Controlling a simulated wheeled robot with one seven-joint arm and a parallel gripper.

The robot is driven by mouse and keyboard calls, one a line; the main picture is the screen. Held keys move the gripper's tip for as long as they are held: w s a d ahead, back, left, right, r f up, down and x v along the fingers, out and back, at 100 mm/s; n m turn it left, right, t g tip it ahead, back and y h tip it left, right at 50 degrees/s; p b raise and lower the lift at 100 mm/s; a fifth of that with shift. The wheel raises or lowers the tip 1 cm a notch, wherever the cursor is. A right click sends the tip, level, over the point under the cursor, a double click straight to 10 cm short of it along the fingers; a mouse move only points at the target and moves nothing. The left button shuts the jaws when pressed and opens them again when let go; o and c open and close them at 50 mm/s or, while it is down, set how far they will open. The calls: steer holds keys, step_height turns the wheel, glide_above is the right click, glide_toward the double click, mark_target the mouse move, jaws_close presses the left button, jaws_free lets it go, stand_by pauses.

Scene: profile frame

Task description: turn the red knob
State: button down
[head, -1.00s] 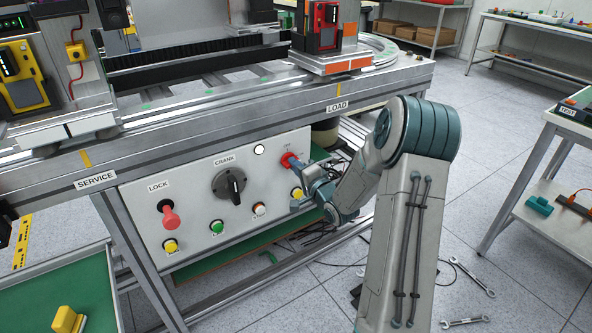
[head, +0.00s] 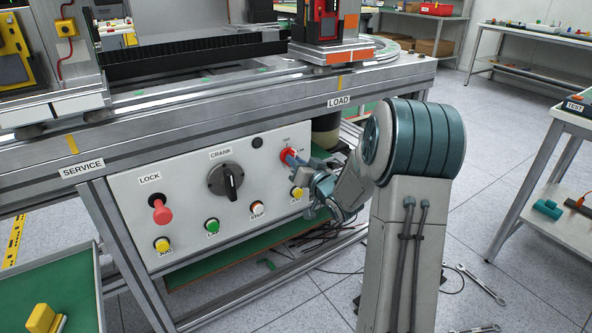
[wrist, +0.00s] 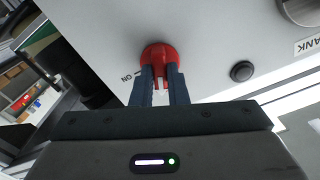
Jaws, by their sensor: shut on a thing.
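The red knob (head: 284,155) is on the right part of the white control panel, below the LOAD sign. My gripper (head: 291,160) reaches it from the right and hides part of it. In the wrist view the round red knob (wrist: 157,52) sits between the two dark fingertips of my gripper (wrist: 163,78). The fingers are shut on its raised grip. An "ON" mark shows beside the knob in the wrist view. The exact angle of the knob is hard to tell.
A dark round lamp (head: 257,142) is left of the knob. The panel also has a black crank (head: 226,181), a red lock knob (head: 160,211) and several coloured buttons, one yellow (head: 297,193) just below my gripper. A table edge (head: 345,100) runs above the panel.

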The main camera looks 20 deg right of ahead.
steer(key=shift+f+n+b, duration=0.1)
steer(key=shift+n+b, duration=1.55)
steer(key=shift+n, duration=0.65)
steer(key=c, duration=1.4)
jaws_free()
steer(key=shift+c, duration=0.2)
steer(key=p+v, duration=0.3)
steer(key=v, duration=1.1)
steer(key=shift+a, duration=0.1)
